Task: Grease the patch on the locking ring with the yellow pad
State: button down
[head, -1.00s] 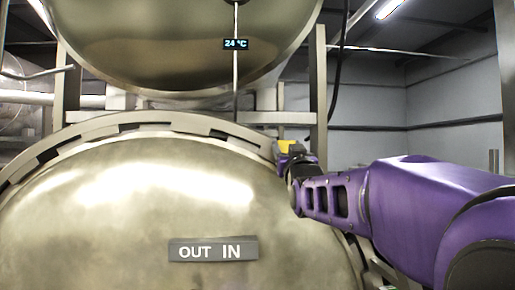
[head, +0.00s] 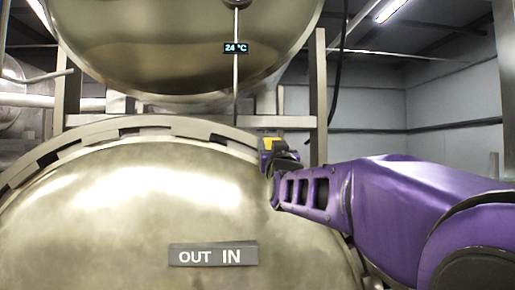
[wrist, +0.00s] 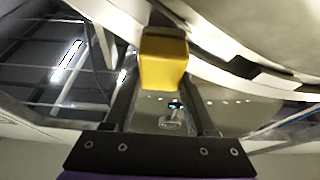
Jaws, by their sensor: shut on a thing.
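The yellow pad (head: 271,143) is in my gripper (head: 268,158), at the upper right of the round door in the head view. In the wrist view the pad (wrist: 163,66) sits between the two dark fingers of my gripper (wrist: 160,92), which is shut on it. The pale, slotted locking ring (head: 172,124) arcs around the domed door. In the wrist view the ring (wrist: 216,50) runs from top centre to the right, close by the pad. I cannot tell whether pad and ring touch. I cannot make out the grease patch.
The domed metal door (head: 120,215) carries an OUT IN plate (head: 213,255). A large rounded vessel (head: 150,60) hangs above, with a 24 °C display (head: 237,48) in front of it. An upright post (head: 318,100) stands right of and behind my gripper.

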jog(key=a+r+p, duration=0.3)
jog(key=a+p, duration=0.1)
jog(key=a, duration=0.3)
jog(key=shift+r+p, duration=0.2)
jog(key=shift+p, duration=0.2)
jog(key=shift+w+a, duration=0.1)
